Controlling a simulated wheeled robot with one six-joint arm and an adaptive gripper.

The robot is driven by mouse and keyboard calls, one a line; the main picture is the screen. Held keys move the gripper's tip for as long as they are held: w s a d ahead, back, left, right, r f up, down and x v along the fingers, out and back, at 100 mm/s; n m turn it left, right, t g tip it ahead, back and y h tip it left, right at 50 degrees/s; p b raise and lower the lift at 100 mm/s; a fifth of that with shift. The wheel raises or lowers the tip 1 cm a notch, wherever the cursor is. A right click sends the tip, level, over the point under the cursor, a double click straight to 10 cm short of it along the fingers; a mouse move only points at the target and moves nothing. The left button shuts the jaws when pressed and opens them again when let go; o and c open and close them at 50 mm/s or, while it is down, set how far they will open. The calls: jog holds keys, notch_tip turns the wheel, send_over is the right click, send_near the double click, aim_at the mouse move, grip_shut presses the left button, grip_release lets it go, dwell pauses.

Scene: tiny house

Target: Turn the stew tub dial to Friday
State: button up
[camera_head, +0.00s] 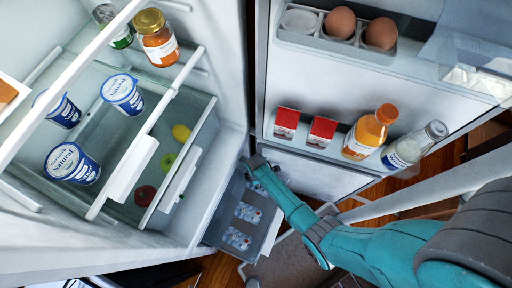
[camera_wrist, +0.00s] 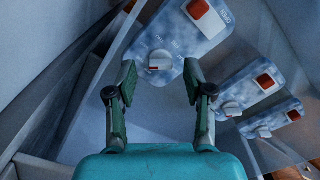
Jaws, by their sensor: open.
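Three pale, frosted tubs lie in a row in the open lower drawer (camera_head: 222,228) of the fridge. In the wrist view the nearest tub (camera_wrist: 190,35) has a white dial (camera_wrist: 159,62), small lettering around it and an orange-red patch. The lettering is too blurred to read, so I cannot tell the dial's setting or which tub is the stew one. The second tub (camera_wrist: 240,90) and third tub (camera_wrist: 272,120) have similar dials. My gripper (camera_wrist: 160,84) is open, its fingertips on either side of the nearest dial and apart from it. In the head view my gripper (camera_head: 257,163) is at the drawer's far end.
The fridge door (camera_head: 310,165) stands open on the right, with eggs, two red cartons and two bottles on its shelves. On the left, shelves hold yogurt cups (camera_head: 72,163) and jars above a clear bin (camera_head: 130,200) of fruit. Drawer walls close in around my gripper.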

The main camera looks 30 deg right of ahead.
jog(key=shift+f, duration=0.45)
grip_shut()
jog(key=shift+m, duration=0.3)
